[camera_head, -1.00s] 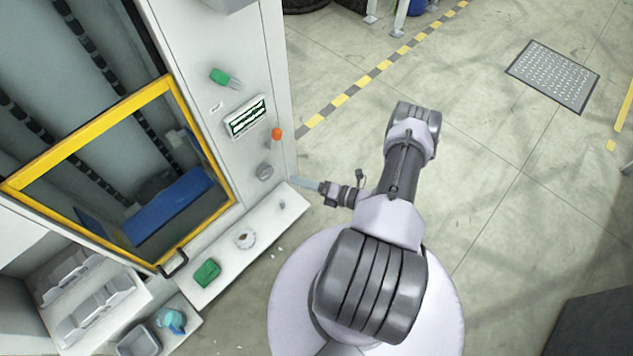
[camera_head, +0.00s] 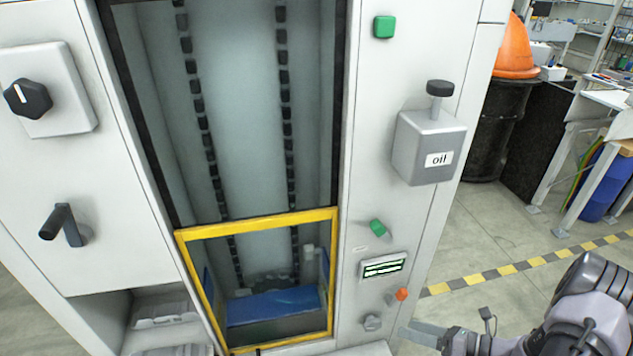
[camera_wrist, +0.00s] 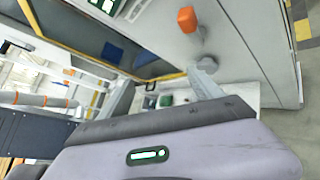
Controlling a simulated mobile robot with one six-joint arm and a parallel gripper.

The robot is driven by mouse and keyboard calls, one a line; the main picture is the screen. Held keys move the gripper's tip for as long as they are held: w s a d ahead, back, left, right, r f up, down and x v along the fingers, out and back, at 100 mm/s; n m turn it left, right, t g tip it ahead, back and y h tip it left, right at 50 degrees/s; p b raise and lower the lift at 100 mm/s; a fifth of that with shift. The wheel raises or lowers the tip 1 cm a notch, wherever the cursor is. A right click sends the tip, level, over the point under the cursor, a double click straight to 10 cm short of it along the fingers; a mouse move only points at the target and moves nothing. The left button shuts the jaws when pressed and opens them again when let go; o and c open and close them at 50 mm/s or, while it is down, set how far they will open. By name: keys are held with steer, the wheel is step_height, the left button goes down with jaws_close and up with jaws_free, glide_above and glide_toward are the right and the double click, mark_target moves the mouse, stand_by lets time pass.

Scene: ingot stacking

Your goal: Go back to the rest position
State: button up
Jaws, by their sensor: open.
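My gripper (camera_head: 424,334) is at the lower right of the head view, beside the front of the white machine (camera_head: 365,190). In the wrist view my gripper (camera_wrist: 163,88) shows two grey fingers spread apart with nothing between them. The fingers point toward the machine's lower panel, near a grey knob (camera_wrist: 207,64) and an orange button (camera_wrist: 187,19). My arm enters from the right edge of the head view; most of it is out of frame.
The machine has a yellow-framed door (camera_head: 333,262) with a blue block (camera_head: 275,306) behind it. An oil box (camera_head: 428,150) juts from its front. A black bin (camera_head: 495,130) with an orange cone top stands behind. Floor (camera_head: 470,225) is open at the right.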

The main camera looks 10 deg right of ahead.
steer(key=a+r+n+g+h, duration=0.1)
steer(key=a+r+n+g, duration=0.3)
steer(key=a+r+n, duration=0.45)
steer(key=a+r+n+g+h, duration=0.1)
steer(key=a+r+n+g, duration=0.4)
steer(key=r, duration=0.6)
steer(key=s+a+r+n+t+h, duration=0.5)
steer(key=s+a+r+n, duration=0.4)
steer(key=n, duration=0.8)
steer(key=s+r+h, duration=0.1)
steer(key=s+r, duration=0.2)
steer(key=r, duration=0.2)
steer(key=shift+s+a+r, duration=0.25)
steer(key=shift+s+a, duration=0.05)
steer(key=shift+a, duration=0.1)
